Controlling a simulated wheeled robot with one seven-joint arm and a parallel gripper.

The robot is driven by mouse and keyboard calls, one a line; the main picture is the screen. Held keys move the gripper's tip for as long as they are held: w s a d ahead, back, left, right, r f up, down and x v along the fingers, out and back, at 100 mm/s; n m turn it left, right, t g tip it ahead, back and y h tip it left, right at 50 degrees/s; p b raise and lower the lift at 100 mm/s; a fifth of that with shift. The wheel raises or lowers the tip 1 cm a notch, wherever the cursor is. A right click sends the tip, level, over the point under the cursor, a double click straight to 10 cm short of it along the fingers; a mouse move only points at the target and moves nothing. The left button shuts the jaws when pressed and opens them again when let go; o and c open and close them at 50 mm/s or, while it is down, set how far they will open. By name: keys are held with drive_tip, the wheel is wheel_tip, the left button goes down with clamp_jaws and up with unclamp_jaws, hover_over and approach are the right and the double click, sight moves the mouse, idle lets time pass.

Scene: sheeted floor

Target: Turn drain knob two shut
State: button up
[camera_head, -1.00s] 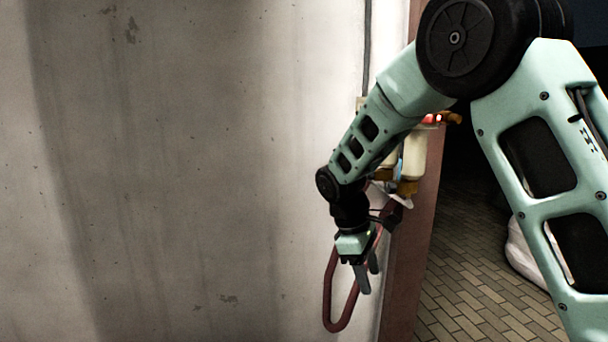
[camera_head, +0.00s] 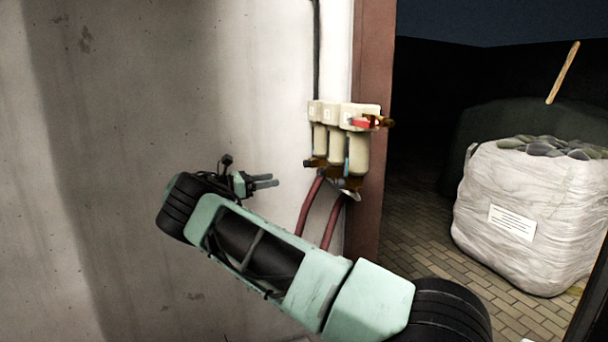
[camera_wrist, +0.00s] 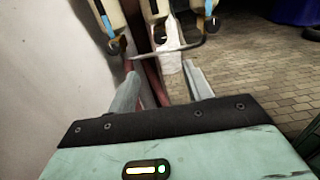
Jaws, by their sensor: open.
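A filter unit with three cream canisters (camera_head: 334,146) hangs on the wall by the doorway. Small brownish drain fittings (camera_head: 349,183) sit at the canister bottoms; individual knobs are too small to tell apart there. In the wrist view, the middle drain knob (camera_wrist: 160,36) sits ahead, with another knob (camera_wrist: 118,45) to its left and one (camera_wrist: 206,26) to its right. The numbering of the knobs is not readable. My gripper (camera_head: 272,181) is open and empty, left of the unit and apart from it. In the wrist view its fingers (camera_wrist: 160,78) point towards the space below the knobs.
Dark red hoses (camera_head: 307,208) hang below the unit, and a thin grey bar (camera_wrist: 165,52) crosses under the knobs. A red lever (camera_head: 362,122) is at the unit's upper right. A brown door frame (camera_head: 372,130) stands beside it. A white bulk bag (camera_head: 525,210) stands beyond.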

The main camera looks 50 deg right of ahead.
sight(318, 174)
drive_tip(key=p+x, duration=0.4)
drive_tip(key=x, duration=1)
drive_tip(key=shift+s+d, duration=0.2)
drive_tip(key=shift+d, duration=0.1)
drive_tip(key=shift+s+d, duration=0.3)
drive_tip(key=shift+d, duration=0.3)
drive_tip(key=shift+f, duration=0.1)
drive_tip(key=c, duration=1)
